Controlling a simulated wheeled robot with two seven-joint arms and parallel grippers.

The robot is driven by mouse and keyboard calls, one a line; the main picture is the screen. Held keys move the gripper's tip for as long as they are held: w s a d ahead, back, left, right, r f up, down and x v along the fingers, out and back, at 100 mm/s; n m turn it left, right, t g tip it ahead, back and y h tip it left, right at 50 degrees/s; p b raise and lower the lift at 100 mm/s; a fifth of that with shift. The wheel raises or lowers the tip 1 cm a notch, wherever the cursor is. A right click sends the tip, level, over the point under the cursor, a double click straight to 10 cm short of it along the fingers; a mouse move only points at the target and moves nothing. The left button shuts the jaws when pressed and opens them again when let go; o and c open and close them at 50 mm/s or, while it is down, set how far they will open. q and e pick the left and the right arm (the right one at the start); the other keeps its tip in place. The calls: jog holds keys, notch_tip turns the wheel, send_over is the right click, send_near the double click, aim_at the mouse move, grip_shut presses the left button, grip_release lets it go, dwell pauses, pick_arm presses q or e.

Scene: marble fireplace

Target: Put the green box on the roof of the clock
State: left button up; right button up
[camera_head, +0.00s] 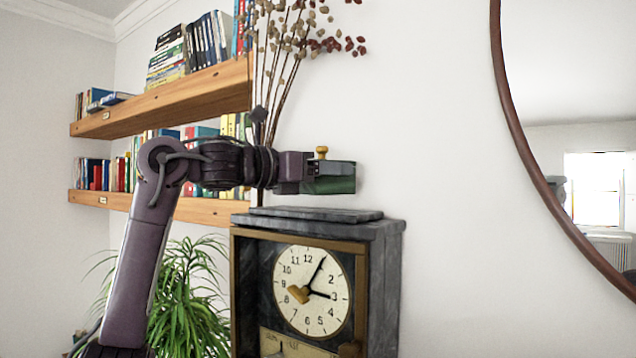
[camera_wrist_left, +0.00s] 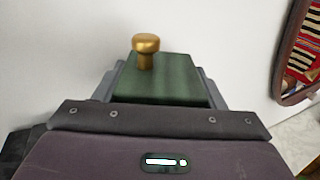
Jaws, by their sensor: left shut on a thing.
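The green box (camera_head: 335,183) has a brass knob on its top and is held level by my left gripper (camera_head: 312,180). It is above the roof of the clock (camera_head: 316,214), with a small gap visible between them. The clock is dark marble with a gold-framed front and a round white dial. In the left wrist view the green box (camera_wrist_left: 160,82) sits between the two grey fingers, knob up. My left gripper is shut on it. My right gripper is in neither view.
Tall dried stems with seed heads (camera_head: 290,50) rise behind the clock, close to my left wrist. Wooden shelves of books (camera_head: 165,103) are at left, above a green plant (camera_head: 190,305). A round framed mirror (camera_head: 540,180) hangs at right. The wall between clock and mirror is clear.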

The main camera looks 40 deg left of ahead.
pick_arm(q)
jog(key=shift+d+f, duration=0.1)
jog(key=shift+f, duration=0.9)
jog(key=shift+w+f, duration=0.1)
jog(key=shift+f+b, duration=0.3)
jog(key=o, duration=1.2)
jog(key=shift+c, duration=0.2)
jog(key=shift+r, duration=0.1)
